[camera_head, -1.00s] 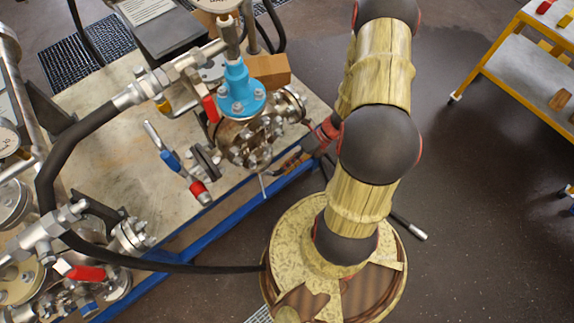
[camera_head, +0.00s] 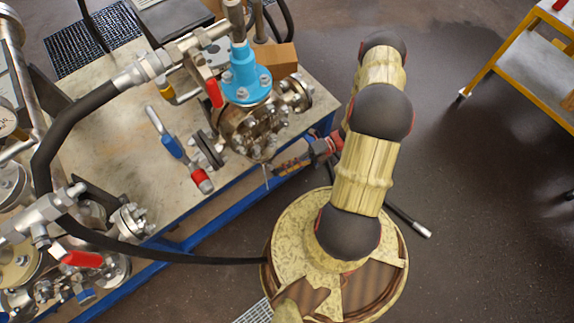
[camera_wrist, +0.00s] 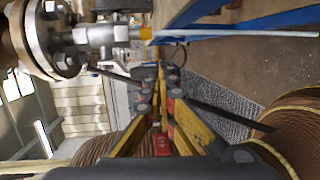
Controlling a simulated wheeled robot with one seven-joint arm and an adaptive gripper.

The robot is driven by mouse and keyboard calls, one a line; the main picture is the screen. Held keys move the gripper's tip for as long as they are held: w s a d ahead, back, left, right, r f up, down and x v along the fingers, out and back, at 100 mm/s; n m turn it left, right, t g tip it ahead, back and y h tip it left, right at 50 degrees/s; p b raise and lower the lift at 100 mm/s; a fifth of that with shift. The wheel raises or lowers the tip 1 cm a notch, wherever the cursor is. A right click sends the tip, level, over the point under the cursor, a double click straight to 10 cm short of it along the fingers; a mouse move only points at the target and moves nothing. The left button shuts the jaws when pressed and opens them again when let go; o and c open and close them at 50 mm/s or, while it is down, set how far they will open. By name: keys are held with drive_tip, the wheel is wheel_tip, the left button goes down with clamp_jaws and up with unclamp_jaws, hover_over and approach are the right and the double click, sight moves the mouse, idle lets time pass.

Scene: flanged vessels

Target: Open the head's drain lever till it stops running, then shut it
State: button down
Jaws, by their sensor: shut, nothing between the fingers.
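The head is a steel vessel (camera_head: 255,130) with a blue flanged top (camera_head: 245,75) at the bench's front edge. In the wrist view, a bolted flange (camera_wrist: 55,38) carries a small steel valve (camera_wrist: 100,37) with a yellow outlet (camera_wrist: 146,33). A thin pale line (camera_wrist: 235,33) runs from the outlet; stream or tube, I cannot tell. A dark bar (camera_wrist: 120,78), perhaps the drain lever, slants from beside the valve toward my fingertips. My gripper (camera_wrist: 160,80) is shut and empty, close to the bar; contact is unclear. In the head view my gripper (camera_head: 280,168) is low beside the vessel.
The blue-framed bench (camera_head: 225,195) edge is close to my gripper. A black hose (camera_head: 48,150) loops at the left. Red-handled valves (camera_head: 82,258) stand on the left equipment. A yellow cart (camera_head: 495,60) stands at the right. The floor between bench and cart is open.

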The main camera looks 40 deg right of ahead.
drive_tip(key=shift+a+f, duration=0.3)
drive_tip(key=shift+a, duration=0.2)
idle(0.5)
